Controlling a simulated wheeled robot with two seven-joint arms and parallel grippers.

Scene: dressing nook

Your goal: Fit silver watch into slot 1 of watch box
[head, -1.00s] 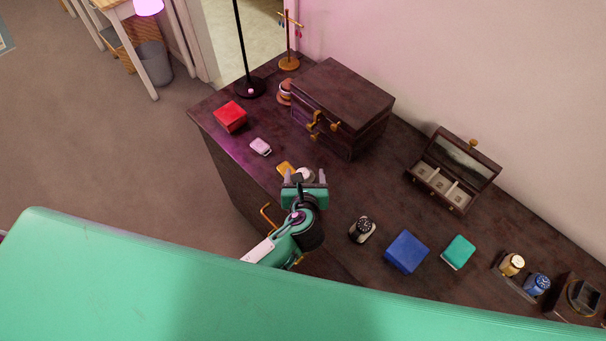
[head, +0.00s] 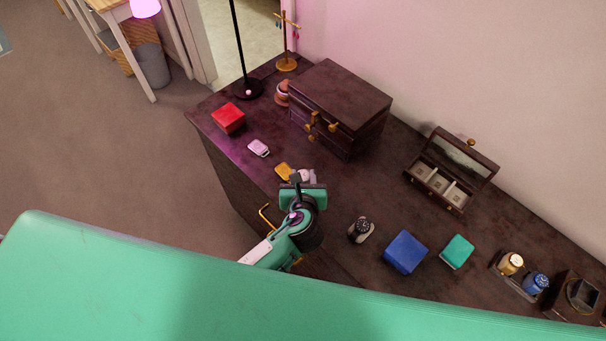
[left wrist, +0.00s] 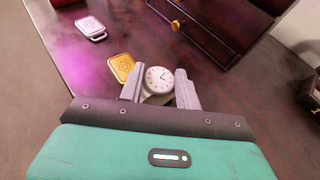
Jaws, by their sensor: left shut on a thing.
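The silver watch (left wrist: 158,79) has a round white dial and lies face up between the fingers of my left gripper (left wrist: 160,88). The gripper is shut on it, low over the dresser top; whether the watch still touches the surface I cannot tell. In the head view the left gripper (head: 303,183) largely covers the watch. The watch box (head: 441,203) stands open at the right, against the wall, with its lid tilted back. Its row of three slots holds pale cushions, and no watch shows in them. Slot numbers are not readable. My right gripper is not in view.
A gold tag (head: 284,171) lies close beside the held watch. A dark jewellery chest (head: 342,98) stands behind. A black watch (head: 361,230), blue box (head: 405,252) and teal box (head: 457,251) lie to the right. The dresser is clear between gripper and watch box.

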